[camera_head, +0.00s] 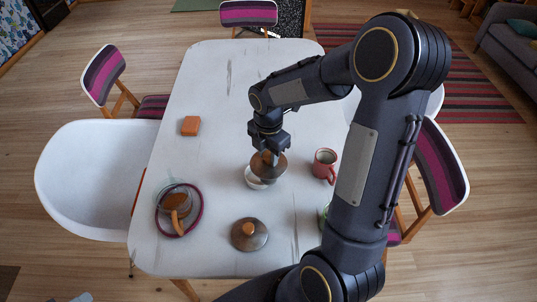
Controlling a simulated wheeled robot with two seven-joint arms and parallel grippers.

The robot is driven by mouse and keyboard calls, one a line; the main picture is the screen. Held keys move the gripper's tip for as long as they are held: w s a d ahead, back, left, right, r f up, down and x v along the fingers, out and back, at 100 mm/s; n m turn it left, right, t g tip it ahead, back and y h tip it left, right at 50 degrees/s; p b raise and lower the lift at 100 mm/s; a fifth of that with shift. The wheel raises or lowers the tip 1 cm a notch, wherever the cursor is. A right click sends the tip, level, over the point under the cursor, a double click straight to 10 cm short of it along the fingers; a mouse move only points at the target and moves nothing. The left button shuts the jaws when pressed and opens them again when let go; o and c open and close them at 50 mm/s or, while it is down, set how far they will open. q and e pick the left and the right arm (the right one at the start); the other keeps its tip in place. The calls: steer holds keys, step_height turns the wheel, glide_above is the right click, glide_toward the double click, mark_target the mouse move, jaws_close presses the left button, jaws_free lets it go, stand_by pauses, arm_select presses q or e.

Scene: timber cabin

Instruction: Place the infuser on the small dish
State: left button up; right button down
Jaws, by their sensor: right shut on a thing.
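My right gripper (268,149) is shut on the infuser (268,166), which shows as a round brown disc with an orange knob on top. The infuser is over the small white dish (254,182) and hides much of it. I cannot tell whether the infuser touches the dish. My left gripper is not in view.
A pot with an orange handle (180,217) stands on a purple-rimmed mat (201,213) at the left. A brown lid (249,235) lies near the front, and a red mug (325,165) stands right of the dish. An orange block (190,126) lies farther back. The table's (215,80) far part is clear.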

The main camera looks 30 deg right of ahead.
steer(key=shift+f, duration=0.4)
steer(key=shift+f, duration=0.15)
steer(key=c, duration=1.1)
jaws_free()
